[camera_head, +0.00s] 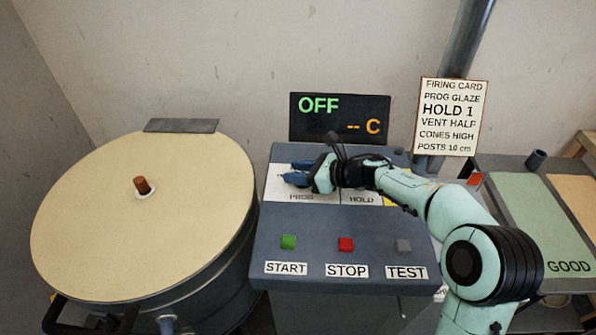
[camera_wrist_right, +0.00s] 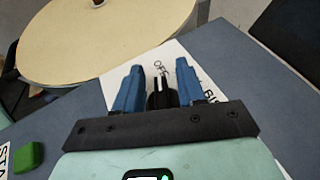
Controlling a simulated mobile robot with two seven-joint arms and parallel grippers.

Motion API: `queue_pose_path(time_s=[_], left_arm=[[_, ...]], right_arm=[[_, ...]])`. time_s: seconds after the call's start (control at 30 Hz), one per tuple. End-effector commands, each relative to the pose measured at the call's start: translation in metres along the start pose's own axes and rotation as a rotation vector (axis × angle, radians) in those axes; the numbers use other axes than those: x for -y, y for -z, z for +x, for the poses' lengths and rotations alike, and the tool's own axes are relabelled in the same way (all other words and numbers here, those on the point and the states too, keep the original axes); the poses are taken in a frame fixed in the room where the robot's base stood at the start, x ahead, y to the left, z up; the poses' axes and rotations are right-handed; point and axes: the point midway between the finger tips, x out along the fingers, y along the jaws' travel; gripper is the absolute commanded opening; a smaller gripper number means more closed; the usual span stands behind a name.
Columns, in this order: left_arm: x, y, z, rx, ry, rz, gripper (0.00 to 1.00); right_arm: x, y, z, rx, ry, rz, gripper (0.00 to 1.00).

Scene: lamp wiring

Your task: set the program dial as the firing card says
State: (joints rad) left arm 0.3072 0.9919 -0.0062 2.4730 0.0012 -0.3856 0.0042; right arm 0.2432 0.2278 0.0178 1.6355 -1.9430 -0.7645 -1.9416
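The firing card (camera_head: 453,116) on the wall reads PROG GLAZE, HOLD 1, VENT HALF, CONES HIGH, POSTS 10 cm. My right gripper (camera_head: 291,172) is over the white PROG plate (camera_head: 285,197) on the control panel. In the right wrist view, the black program dial (camera_wrist_right: 160,93) sits between the two blue fingers of this gripper (camera_wrist_right: 158,80), which look open around it. The dial's white pointer line lies close to the OFF lettering. The gripper hides the dial in the head view. The display (camera_head: 340,118) shows OFF and "-- C". My left gripper is not in view.
A round kiln (camera_head: 100,220) with a knobbed lid stands left of the panel (camera_head: 345,222). The green START (camera_head: 288,242), red STOP (camera_head: 346,245) and grey TEST (camera_head: 403,246) buttons line the panel's front. The HOLD plate (camera_head: 352,198) is partly under my right arm.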

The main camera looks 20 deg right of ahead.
Motion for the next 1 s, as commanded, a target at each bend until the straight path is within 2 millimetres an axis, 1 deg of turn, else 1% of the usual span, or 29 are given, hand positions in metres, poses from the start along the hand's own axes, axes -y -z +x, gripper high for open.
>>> queue_pose_path(time_s=[0.03, 0.07, 0.1, 0.13, 0.17, 0.37, 0.57, 0.77, 1.0], left_arm=[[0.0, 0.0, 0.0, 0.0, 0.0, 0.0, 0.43], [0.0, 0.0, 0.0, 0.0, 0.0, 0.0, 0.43], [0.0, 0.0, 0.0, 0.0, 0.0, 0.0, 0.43], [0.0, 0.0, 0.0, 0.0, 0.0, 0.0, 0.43], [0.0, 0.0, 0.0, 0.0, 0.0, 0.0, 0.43], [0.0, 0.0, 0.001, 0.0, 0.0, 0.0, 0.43], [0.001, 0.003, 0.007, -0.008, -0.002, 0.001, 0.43], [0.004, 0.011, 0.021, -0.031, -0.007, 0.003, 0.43], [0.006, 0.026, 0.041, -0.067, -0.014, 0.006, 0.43]], right_arm=[[0.0, 0.0, 0.0, 0.0, 0.0, 0.0, 0.36], [0.0, 0.0, 0.0, 0.0, 0.0, 0.0, 0.26], [0.0, 0.0, 0.0, 0.0, 0.0, 0.0, 0.13], [0.0, 0.0, 0.0, 0.0, 0.0, 0.0, 0.04], [0.0, 0.0, 0.0, 0.0, 0.0, 0.0, 0.0], [0.0, 0.001, 0.0, -0.002, 0.002, 0.001, 0.0], [0.0, 0.003, 0.0, -0.002, 0.039, 0.016, 0.0], [0.001, 0.004, 0.001, -0.002, 0.142, 0.057, 0.0], [0.003, 0.006, 0.001, -0.002, 0.335, 0.139, 0.0]])
